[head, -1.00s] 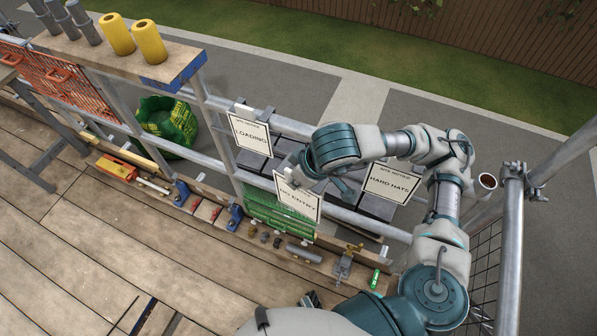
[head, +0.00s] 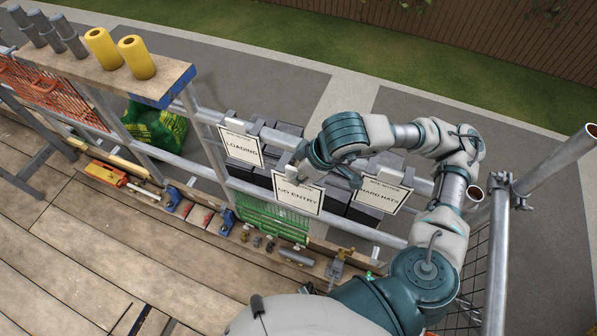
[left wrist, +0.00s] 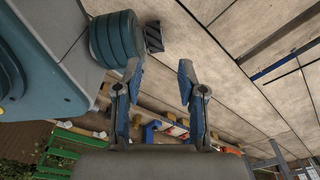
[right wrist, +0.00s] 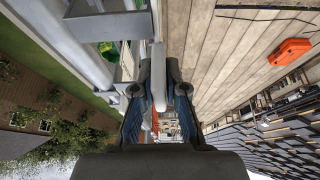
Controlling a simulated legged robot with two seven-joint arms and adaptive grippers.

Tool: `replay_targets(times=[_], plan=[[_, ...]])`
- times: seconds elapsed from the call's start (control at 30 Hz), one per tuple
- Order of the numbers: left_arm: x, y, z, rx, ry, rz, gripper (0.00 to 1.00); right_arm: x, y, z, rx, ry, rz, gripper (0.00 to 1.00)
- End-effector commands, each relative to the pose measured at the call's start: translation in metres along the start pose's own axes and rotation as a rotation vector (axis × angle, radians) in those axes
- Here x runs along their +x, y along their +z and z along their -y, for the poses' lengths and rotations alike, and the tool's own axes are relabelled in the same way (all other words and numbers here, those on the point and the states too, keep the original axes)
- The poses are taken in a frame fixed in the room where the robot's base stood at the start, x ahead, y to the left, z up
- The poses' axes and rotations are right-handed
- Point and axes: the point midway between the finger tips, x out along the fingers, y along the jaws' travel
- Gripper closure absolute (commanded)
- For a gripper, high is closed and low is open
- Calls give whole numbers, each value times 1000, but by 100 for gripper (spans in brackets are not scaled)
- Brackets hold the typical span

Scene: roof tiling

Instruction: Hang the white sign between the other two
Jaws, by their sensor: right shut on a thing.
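The white NO ENTRY sign (head: 297,198) is gripped near its top left by my right gripper (head: 299,173). It is roughly upright, in front of the guardrail. The LOADING sign (head: 241,147) hangs on the rail to its left and the HARD HATS sign (head: 383,196) to its right. The held sign looks a little lower than LOADING; I cannot tell whether it touches the rail. In the right wrist view a pale, edge-on piece (right wrist: 158,78) shows between the fingers. My left gripper (left wrist: 159,82) is open and empty in the left wrist view.
The upper rail (head: 275,134) runs behind the signs, with dark stacked blocks beyond it. Green netting (head: 270,222) is below the held sign. Fittings and tools line the board at the rail's foot. A scaffold post (head: 498,250) stands at right. The plank deck (head: 100,240) is mostly clear.

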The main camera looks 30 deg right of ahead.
Motion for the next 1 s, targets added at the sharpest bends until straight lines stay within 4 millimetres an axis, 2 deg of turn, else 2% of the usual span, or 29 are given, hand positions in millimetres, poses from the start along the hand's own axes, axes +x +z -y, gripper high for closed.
replay_targets(times=[0.63,1.0], plan=[[-26,50,1,8,0,22,60,-2,2,-11,-7,3,6,100],[-32,48,1,8,0,20,60,0,2,-40,-4,4,5,100]])
